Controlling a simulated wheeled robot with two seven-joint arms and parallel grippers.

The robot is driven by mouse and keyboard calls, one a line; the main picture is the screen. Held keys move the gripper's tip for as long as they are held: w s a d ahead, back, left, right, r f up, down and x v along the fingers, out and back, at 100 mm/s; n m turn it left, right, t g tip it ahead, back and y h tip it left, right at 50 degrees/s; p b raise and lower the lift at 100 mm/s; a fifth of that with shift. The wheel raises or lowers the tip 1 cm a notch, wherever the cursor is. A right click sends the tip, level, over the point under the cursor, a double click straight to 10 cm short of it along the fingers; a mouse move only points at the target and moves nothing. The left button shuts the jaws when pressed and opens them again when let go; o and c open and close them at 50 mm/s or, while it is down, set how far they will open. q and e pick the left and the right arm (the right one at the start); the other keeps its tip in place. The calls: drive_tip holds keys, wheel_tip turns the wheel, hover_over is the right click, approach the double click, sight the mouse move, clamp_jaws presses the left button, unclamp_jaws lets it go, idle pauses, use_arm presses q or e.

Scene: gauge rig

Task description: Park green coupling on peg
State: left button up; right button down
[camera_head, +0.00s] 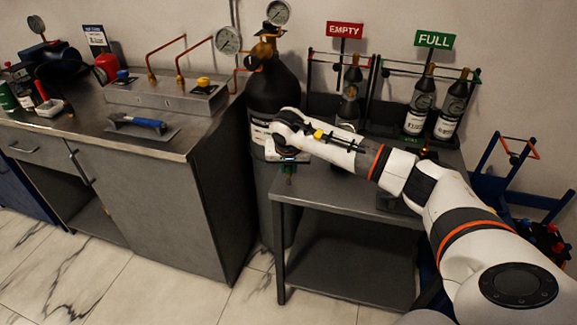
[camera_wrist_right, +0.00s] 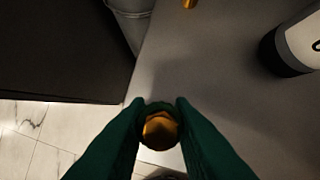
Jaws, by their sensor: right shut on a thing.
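My right gripper (camera_head: 288,170) points down over the near left corner of the small grey table. In the right wrist view its two green fingers (camera_wrist_right: 160,122) are shut on the green coupling (camera_wrist_right: 160,130), which shows as a brass hexagonal end with a dark green rim. The coupling is held above the table edge, with the floor visible to the left. In the head view the arm and fingers largely hide it. A small brass piece (camera_wrist_right: 189,3) shows at the top edge of the wrist view; I cannot tell whether it is the peg. My left gripper is out of view.
The small table (camera_head: 325,188) has bottle racks under EMPTY (camera_head: 345,30) and FULL (camera_head: 434,39) signs. A large dark cylinder (camera_head: 272,88) with gauges stands left of it. A bench (camera_head: 150,138) with a manifold (camera_head: 165,96) is further left. The table's front left is mostly clear.

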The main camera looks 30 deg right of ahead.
drive_tip(key=shift+f, duration=0.1)
idle(0.3)
drive_tip(key=shift+f+b, duration=0.8)
drive_tip(key=shift+f, duration=0.3)
drive_tip(key=shift+d+f+b, duration=0.1)
drive_tip(key=shift+f+b, duration=0.2)
drive_tip(key=shift+f, duration=0.05)
drive_tip(key=c, duration=1.4)
unclamp_jaws()
drive_tip(key=shift+s, duration=0.1)
drive_tip(key=shift+c, duration=0.2)
drive_tip(key=shift+o, duration=0.5)
drive_tip(key=o, duration=0.5)
